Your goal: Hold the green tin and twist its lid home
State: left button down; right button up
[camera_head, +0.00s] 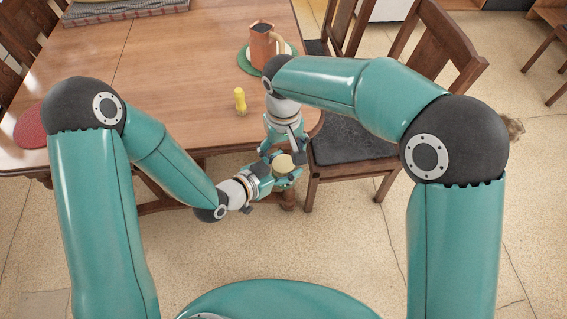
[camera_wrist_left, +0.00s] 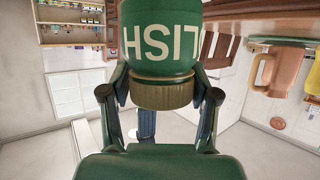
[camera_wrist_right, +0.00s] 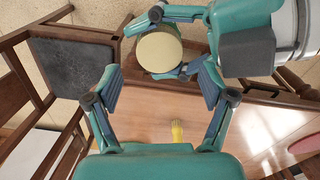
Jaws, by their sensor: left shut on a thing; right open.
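The green tin (camera_wrist_left: 160,40) with pale lettering is upright in my left gripper (camera_wrist_left: 163,88), which is shut on it. The left wrist view shows it upside down. Its dull brass lid (camera_wrist_left: 163,96) sits on the tin's top; I cannot tell how tightly. In the head view the pale round lid top (camera_head: 284,163) shows just off the table's front edge, beside my left gripper (camera_head: 273,178). My right gripper (camera_head: 283,148) is open and close to the lid. In the right wrist view the lid (camera_wrist_right: 159,52) lies beyond the open fingers (camera_wrist_right: 160,82), apparently untouched.
The wooden table (camera_head: 170,70) is behind the grippers. On it are a small yellow object (camera_head: 240,101), a brown jug (camera_head: 262,45) on a green mat (camera_head: 245,62) and a red mat (camera_head: 32,127). A dark-seated chair (camera_head: 350,142) stands close on the right.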

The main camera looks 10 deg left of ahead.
aim_at(283, 163)
jog(key=shift+r, duration=0.1)
jog(key=shift+c, duration=1.4)
jog(key=r+n, duration=0.1)
jog(key=n, duration=0.2)
jog(key=shift+w+a+r, duration=0.15)
jog(key=shift+r, duration=0.25)
jog(key=n, duration=0.1)
jog(key=r+n, duration=0.1)
jog(key=n, duration=0.1)
jog(key=shift+r, duration=0.25)
jog(key=shift+f, duration=0.1)
jog(key=shift+f, duration=3.95)
